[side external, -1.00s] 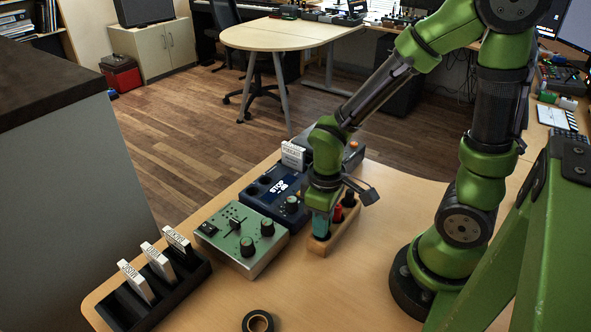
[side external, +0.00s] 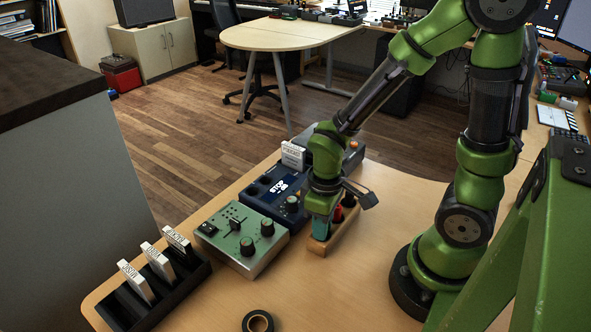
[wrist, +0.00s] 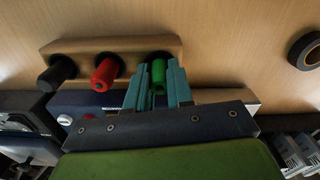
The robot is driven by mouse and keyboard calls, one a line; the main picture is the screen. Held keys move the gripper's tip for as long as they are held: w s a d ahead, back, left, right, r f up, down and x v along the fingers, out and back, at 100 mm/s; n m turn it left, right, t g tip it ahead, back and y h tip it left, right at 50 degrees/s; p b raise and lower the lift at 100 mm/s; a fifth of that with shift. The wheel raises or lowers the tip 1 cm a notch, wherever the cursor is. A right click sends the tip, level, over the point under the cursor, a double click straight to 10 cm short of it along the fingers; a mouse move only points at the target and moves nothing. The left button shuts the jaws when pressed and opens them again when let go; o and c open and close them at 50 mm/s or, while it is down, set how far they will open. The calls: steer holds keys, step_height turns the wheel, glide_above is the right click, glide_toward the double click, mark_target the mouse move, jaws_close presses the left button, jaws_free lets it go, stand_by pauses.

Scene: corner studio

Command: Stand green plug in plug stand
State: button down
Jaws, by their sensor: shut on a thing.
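The wooden plug stand (side external: 346,233) is on the table to the right of the devices, and it also shows in the wrist view (wrist: 80,46). A black plug (wrist: 57,73) and a red plug (wrist: 105,72) stand in its holes. My gripper (wrist: 158,85) is shut on the green plug (wrist: 158,72) at the stand's right end in the wrist view. The plug points at the end hole, with a dark ring at its base. I cannot tell how deep it sits. In the side view, my gripper (side external: 320,230) hides the green plug.
A green device (side external: 240,240) and a dark blue device (side external: 275,192) sit close beside the stand. A black rack (side external: 160,295) with white cards is at the table's left. A black tape roll (side external: 258,321) lies at the front. The table is bare right of the roll.

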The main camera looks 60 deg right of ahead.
steer(key=shift+f, duration=0.2)
steer(key=c, duration=0.9)
jaws_free()
steer(key=shift+r, duration=0.15)
steer(key=shift+r, duration=2.85)
steer(key=shift+r, duration=2.5)
